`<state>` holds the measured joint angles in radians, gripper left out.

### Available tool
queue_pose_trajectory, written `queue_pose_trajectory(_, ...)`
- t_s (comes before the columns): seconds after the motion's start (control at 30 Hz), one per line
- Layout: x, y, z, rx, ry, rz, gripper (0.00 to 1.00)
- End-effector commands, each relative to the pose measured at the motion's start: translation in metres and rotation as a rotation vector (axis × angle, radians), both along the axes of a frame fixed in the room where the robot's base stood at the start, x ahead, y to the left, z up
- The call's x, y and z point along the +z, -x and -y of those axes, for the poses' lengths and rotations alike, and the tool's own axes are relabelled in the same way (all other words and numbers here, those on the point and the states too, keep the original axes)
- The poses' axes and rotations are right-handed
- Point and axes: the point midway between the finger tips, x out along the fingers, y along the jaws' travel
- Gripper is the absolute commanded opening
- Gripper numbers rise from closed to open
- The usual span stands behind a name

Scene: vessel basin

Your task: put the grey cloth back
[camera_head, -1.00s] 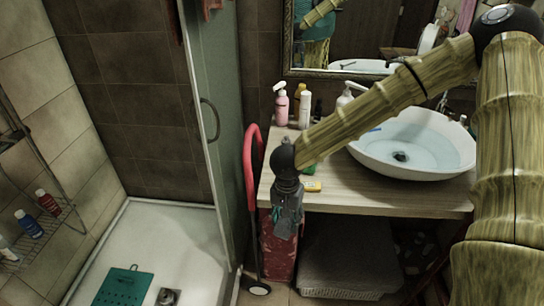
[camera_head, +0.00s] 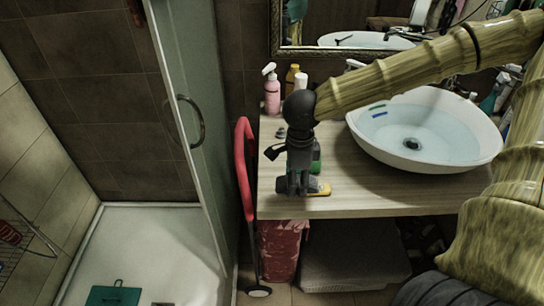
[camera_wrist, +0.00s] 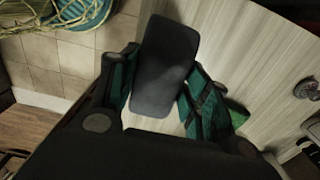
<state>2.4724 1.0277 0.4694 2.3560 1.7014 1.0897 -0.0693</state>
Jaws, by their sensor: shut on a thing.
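My gripper (camera_head: 294,188) hangs at the front left edge of the wooden counter in the head view. In the wrist view its two teal-patterned fingers (camera_wrist: 160,88) are shut on a dark grey, flat piece with rounded corners, which looks like the grey cloth (camera_wrist: 166,62). The piece sticks out past the fingertips, over the counter edge in the picture. In the head view I cannot clearly tell the cloth from the dark gripper. The counter (camera_head: 400,198) shows bare wood to the right of my gripper.
A yellow item (camera_head: 320,189) and a green item (camera_head: 316,156) are close beside my gripper. A white basin (camera_head: 425,135) holds water at the right. A pink bottle (camera_head: 271,92) stands at the back. A red curved handle (camera_head: 243,165) rises beside the counter, near the glass shower door (camera_head: 185,120).

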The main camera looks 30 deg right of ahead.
Motion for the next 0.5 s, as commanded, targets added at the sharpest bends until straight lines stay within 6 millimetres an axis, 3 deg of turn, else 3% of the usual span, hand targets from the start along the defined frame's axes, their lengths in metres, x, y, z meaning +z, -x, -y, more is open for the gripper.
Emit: queue_pose_trajectory(0.5, -0.007, -0.093, 0.010, -0.003, 0.002, -0.002, 0.28)
